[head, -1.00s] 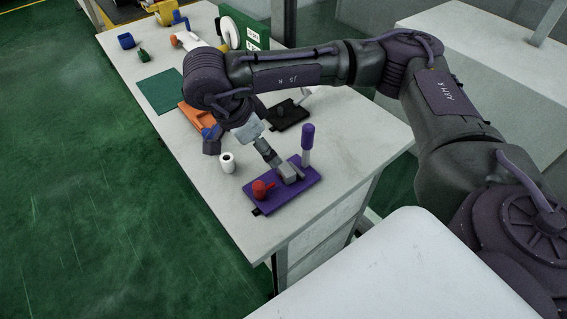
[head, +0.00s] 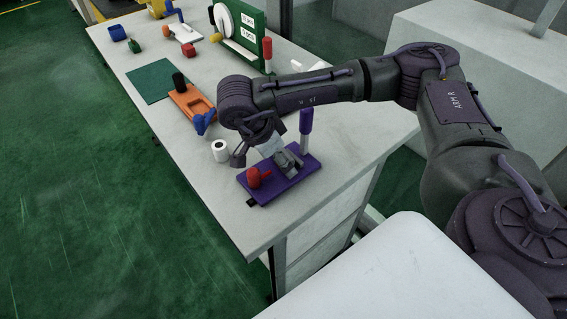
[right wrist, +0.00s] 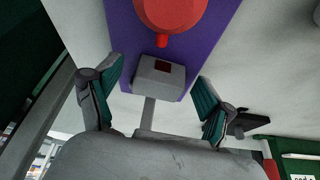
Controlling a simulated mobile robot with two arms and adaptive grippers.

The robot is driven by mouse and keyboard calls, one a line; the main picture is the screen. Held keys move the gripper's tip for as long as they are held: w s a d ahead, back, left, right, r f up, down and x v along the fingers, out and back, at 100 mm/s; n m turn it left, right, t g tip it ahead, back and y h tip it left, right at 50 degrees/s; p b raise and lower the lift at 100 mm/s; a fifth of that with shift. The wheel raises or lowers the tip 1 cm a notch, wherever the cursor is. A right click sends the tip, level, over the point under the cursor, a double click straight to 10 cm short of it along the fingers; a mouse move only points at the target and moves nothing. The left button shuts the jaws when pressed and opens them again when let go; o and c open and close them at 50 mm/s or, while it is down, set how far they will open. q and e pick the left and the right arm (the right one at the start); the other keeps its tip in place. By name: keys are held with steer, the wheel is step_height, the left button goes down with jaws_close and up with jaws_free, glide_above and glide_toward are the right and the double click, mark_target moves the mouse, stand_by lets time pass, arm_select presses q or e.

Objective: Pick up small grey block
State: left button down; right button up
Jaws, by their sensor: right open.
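The small grey block (right wrist: 158,75) sits on the purple plate (right wrist: 213,35), with a dark reddish square on its face. In the right wrist view it lies between the two teal-padded fingers of my right gripper (right wrist: 159,80). The fingers are apart, with visible space on both sides of the block. In the head view my right gripper (head: 264,158) is low over the purple plate (head: 262,192) and partly hides the block. A red knob (head: 254,177) stands at the plate's near left end and a purple-topped post (head: 306,122) at its back. My left gripper is not in view.
A white cylinder (head: 220,151) stands just left of the plate. An orange tray (head: 187,103) with a blue part (head: 203,123) lies behind it. A green mat (head: 150,84) and a green upright board (head: 247,37) are farther back. The table's front left corner is clear.

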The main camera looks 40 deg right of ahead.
steer(key=shift+c, duration=1)
steer(key=c, duration=1)
step_height(320, 180, up, 10)
steer(key=shift+r, duration=0.1)
steer(key=shift+c, duration=0.2)
